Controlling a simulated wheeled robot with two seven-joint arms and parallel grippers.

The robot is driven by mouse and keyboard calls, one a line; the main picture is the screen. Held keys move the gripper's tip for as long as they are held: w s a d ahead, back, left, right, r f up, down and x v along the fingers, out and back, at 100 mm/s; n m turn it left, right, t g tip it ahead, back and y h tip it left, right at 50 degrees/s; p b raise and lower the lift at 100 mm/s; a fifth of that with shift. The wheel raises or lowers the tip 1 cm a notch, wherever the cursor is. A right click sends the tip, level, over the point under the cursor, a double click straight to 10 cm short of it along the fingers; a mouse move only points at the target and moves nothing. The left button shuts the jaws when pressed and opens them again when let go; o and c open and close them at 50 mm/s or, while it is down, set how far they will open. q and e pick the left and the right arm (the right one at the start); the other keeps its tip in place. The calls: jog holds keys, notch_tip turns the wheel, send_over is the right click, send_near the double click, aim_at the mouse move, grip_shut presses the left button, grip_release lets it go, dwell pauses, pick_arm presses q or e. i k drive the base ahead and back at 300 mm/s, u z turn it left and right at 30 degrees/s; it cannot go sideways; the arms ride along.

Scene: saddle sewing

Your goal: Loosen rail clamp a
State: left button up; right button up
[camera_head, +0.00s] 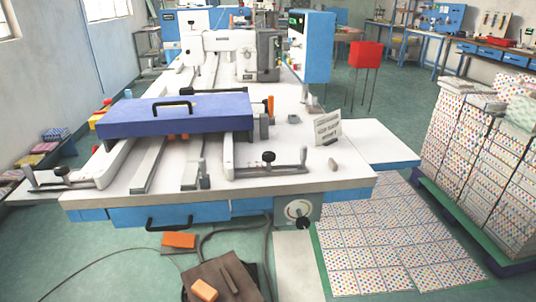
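A white machine table (330,180) stands in front of me, with a blue cover (165,118) with a black handle lying across its rails. A clamp with a round black knob (268,157) sits at the front end of the right rail (228,155). A similar black knob (62,171) sits at the front end of the left rail (118,158). An orange-handled lever (270,106) stands by the cover's right end. I cannot tell which of these is rail clamp a, or whether any is tight. Neither of my grippers is in view.
A grey dial (298,212) is on the front. Stacked patterned packs (470,150) stand on a pallet at right. Cables and a pedal (225,280) lie on the floor.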

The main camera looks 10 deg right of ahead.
aim_at(268, 156)
jog(key=k, duration=0.5)
jog(key=z, duration=1.15)
jog(key=i, duration=1)
jog(key=u, duration=1.15)
